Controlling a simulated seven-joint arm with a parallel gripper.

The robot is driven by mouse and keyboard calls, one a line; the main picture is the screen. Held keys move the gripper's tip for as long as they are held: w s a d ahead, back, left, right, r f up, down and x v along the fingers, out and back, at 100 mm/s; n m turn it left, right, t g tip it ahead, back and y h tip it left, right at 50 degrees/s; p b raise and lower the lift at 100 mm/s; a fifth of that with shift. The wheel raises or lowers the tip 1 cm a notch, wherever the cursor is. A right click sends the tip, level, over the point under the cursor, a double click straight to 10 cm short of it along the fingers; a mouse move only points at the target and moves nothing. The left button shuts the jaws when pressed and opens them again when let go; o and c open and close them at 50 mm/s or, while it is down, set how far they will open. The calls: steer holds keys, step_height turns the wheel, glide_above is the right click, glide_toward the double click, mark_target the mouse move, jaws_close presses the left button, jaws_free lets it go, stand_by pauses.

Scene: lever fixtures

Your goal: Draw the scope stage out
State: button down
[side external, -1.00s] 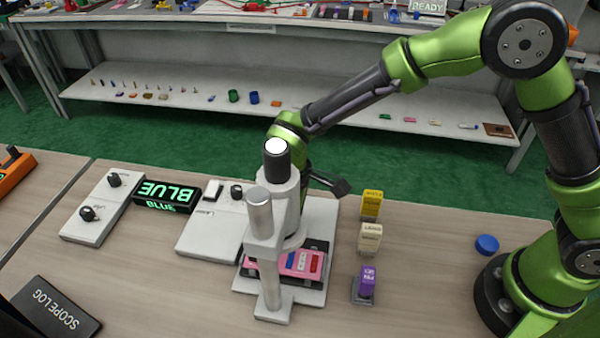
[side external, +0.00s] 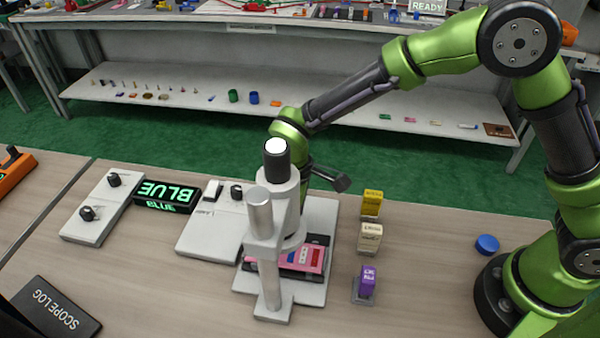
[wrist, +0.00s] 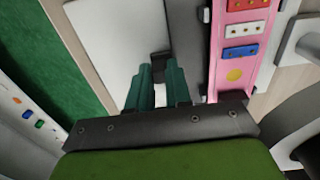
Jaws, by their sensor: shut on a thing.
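The scope stage (side external: 312,258) is a pink plate with coloured slides, low under the white microscope (side external: 288,205). In the wrist view the stage (wrist: 236,72) runs along the right of my fingers, with white, blue and red slides and a yellow dot. My gripper (wrist: 160,82) has teal fingers, shut on a small dark handle (wrist: 160,60) beside the stage's dark edge. Most of the handle is hidden between the fingers, so how it joins the stage is unclear. In the side view the microscope hides my fingertips.
Yellow (side external: 371,201), cream (side external: 370,237) and purple (side external: 367,281) blocks stand right of the microscope. A panel (side external: 212,235) and a lit BLUE sign (side external: 167,194) are on the left. A blue cap (side external: 487,244) lies at the right. The front right table is clear.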

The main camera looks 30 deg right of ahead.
steer(key=w+d, duration=0.7)
steer(key=shift+w+d, duration=0.15)
steer(key=shift+d, duration=0.05)
steer(key=c, duration=1.1)
jaws_free()
steer(key=shift+o, duration=0.3)
steer(key=shift+a+r, duration=0.1)
step_height(320, 180, up, 17)
